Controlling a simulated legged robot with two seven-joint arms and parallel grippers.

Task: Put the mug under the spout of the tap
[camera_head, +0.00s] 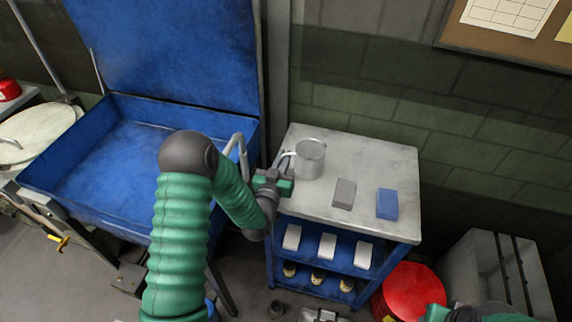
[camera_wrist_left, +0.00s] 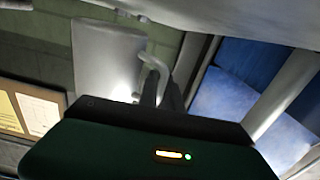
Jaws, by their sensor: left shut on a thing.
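The grey metal mug (camera_head: 310,160) is upright at the back left of the cart's grey top. I cannot tell whether its base touches the top. My left gripper (camera_head: 284,168) is shut on the mug's handle, on the mug's left side. In the left wrist view the mug (camera_wrist_left: 104,55) appears upside down, with its handle between the fingers (camera_wrist_left: 160,92). The tap's curved grey spout (camera_head: 238,143) rises at the right edge of the blue basin, left of the gripper, partly hidden by my left arm. My right arm shows only as a piece at the bottom right edge; its jaws are unclear.
The blue basin (camera_head: 118,150) has an open floor and a raised blue back panel. A red drum (camera_head: 410,290) stands right of the cart. A wall rises behind.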

